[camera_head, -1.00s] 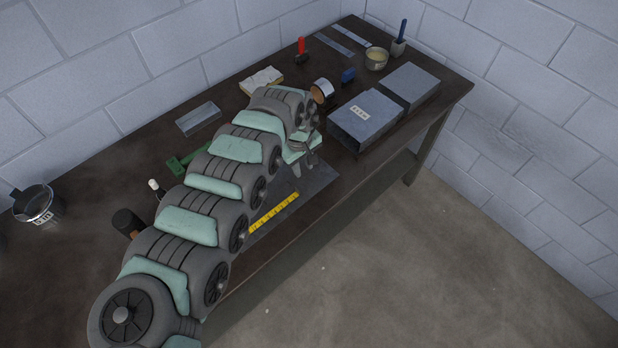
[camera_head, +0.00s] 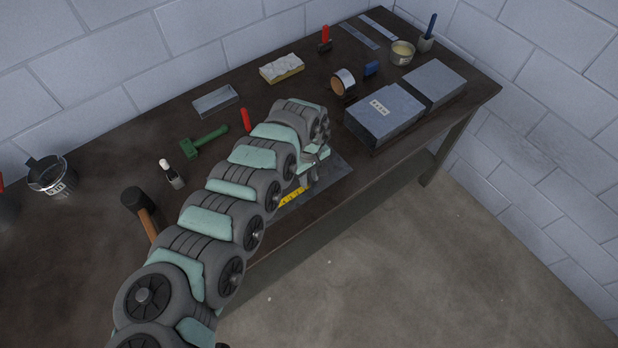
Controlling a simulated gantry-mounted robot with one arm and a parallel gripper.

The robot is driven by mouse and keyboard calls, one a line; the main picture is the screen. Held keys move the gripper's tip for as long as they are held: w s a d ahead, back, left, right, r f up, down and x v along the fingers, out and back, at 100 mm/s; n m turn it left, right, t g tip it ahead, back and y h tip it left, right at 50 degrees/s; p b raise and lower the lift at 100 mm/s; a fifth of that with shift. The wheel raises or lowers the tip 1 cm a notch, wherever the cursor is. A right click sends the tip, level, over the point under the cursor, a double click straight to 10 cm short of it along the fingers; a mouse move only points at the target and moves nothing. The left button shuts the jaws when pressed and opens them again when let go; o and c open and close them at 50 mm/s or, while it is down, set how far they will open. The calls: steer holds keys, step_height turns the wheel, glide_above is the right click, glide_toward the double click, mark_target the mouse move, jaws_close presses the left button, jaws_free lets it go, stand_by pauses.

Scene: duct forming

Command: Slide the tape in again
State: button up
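A yellow marked strip (camera_head: 291,198), which looks like a measuring tape or rule, lies along the near edge of a flat grey metal sheet (camera_head: 334,172) at the front of the bench. My arm hides its left part. My gripper (camera_head: 313,176) is low over the sheet, by the strip's right end. The fingers are small and dark here, so I cannot tell whether they are open, or whether they touch the strip. A roll of tape (camera_head: 343,81) with a brown core stands farther back on the bench.
Two grey duct boxes (camera_head: 384,112) (camera_head: 432,83) stand to the right. Behind are a sponge-like block (camera_head: 282,68), a metal tray (camera_head: 216,101) and a blue object (camera_head: 371,68).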

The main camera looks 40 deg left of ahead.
steer(key=shift+f, duration=0.35)
steer(key=shift+c, duration=0.3)
jaws_close()
stand_by(1.0)
